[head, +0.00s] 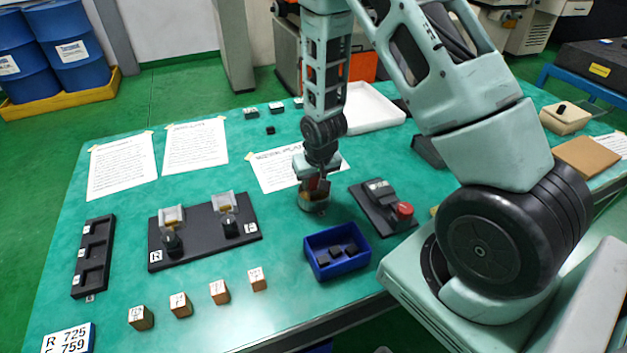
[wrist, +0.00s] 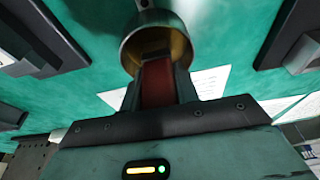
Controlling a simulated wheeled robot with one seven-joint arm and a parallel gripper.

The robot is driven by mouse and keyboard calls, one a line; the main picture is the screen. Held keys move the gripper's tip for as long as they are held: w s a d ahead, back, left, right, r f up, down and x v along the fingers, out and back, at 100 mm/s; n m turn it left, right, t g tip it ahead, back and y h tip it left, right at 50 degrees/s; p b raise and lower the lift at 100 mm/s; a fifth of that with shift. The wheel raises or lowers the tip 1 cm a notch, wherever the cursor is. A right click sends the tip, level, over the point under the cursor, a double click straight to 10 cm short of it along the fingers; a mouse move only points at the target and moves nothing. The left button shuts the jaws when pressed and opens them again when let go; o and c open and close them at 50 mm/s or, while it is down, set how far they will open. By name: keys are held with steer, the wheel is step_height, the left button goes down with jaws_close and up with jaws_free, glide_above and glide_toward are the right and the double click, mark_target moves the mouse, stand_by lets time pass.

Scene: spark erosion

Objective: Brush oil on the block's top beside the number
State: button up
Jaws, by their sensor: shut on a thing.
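My gripper (head: 318,182) points down over the middle of the green table, shut on a brush with a dark red handle (wrist: 157,82). The brush's lower end is inside a round metal pot (head: 312,203); the bristles are hidden. In the wrist view the pot (wrist: 180,28) shows a brownish-gold inside around the brush. Several small wooden blocks stand in a row near the front edge: one at far left (head: 141,318), then another (head: 180,305), another (head: 219,292) and one at right (head: 258,279). Their pale tops carry dark marks too small to read.
A blue bin (head: 312,263) with dark pieces is front right of the pot. A black unit with a red button (head: 404,211) stands right. A black plate (head: 195,248) with two clear-covered fixtures lies left. A card (head: 68,338) reads R 725 and 759. Papers lie behind.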

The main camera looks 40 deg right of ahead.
stand_by(0.3)
steer(key=shift+r+p, duration=2.7)
steer(key=shift+r, duration=0.8)
steer(key=shift+a+f, duration=0.1)
